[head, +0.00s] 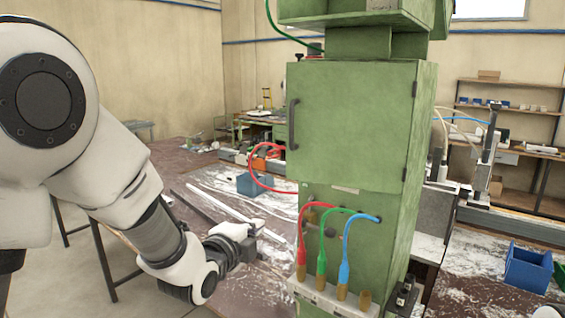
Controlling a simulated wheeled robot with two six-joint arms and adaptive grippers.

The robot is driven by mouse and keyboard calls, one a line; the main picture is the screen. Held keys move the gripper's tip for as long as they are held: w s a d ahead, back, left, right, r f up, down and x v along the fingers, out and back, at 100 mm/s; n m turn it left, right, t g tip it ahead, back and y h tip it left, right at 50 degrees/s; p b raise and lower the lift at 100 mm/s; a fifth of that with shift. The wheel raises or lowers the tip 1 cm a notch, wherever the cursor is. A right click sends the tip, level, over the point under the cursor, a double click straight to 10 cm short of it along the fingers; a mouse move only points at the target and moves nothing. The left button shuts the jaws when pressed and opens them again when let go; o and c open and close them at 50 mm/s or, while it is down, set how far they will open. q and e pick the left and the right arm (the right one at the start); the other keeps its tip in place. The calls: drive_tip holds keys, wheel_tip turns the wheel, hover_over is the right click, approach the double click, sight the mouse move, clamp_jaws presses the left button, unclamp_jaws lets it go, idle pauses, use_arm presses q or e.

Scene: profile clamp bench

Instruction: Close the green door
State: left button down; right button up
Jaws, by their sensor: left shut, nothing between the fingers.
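The green door (350,125) is the flat front panel of a tall green cabinet (388,225) in the middle of the head view. It has a dark bar handle (293,124) near its left edge and dark hinges on its right edge. The door lies nearly flush with the cabinet front; I cannot tell whether a small gap is left. My left gripper (254,239) is shut and empty, below and to the left of the door, apart from it. My right gripper is not in view.
Red, green and blue hoses (345,245) hang on the cabinet front below the door, above a pale rack (335,298). A red hose (257,177) loops out at the left. A blue bin (254,184) stands on the dusty table behind. Another blue bin (527,268) is at right.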

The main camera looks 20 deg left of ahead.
use_arm(q)
drive_tip(key=s+d+r+t, duration=0.2)
drive_tip(key=s+r, duration=0.2)
drive_tip(key=r, duration=0.6)
drive_tip(key=w, duration=1.4)
drive_tip(key=shift+w+d+r+m, duration=0.15)
drive_tip(key=shift+w+d+m, duration=0.15)
drive_tip(key=shift+d+m, duration=0.1)
